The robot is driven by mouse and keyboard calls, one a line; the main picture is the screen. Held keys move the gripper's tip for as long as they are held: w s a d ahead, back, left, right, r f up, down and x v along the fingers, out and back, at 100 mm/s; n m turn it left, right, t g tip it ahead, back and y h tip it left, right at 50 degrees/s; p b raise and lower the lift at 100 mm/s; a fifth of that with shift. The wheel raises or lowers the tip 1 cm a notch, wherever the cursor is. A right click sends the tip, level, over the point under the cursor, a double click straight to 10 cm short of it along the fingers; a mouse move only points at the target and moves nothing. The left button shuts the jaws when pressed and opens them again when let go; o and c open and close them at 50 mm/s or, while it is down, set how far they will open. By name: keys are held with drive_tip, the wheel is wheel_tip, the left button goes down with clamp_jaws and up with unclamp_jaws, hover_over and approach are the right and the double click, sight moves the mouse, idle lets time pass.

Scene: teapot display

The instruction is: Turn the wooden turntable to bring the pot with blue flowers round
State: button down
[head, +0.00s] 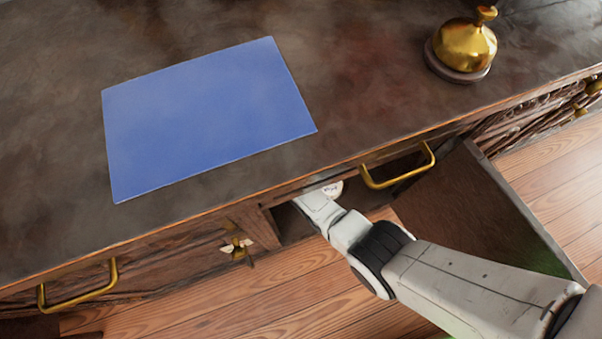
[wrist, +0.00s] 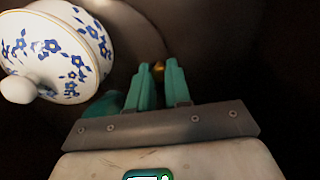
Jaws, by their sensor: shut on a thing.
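The pot with blue flowers (wrist: 62,52), white with blue blossoms and a pale knob, is at the upper left of the wrist view, left of my fingers and apart from them. A brown curved surface, seemingly the wooden turntable (wrist: 133,38), shows dimly beside it. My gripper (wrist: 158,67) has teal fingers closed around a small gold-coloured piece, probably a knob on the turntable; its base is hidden.
A dark teal rounded thing (wrist: 105,104) lies left of my fingers. An open cabinet door (head: 465,205) stands right of my arm. Above is the counter (head: 350,60) with a blue sheet (head: 205,115) and a brass bell (head: 465,45). A brass handle (head: 398,178) juts near my arm.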

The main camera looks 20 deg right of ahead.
drive_tip(key=shift+w, duration=0.15)
idle(0.3)
drive_tip(key=c, duration=1.1)
unclamp_jaws()
drive_tip(key=shift+o, duration=0.2)
wheel_tip(320, 180, up, 11)
drive_tip(key=p, duration=0.7)
drive_tip(key=shift+f, duration=0.15)
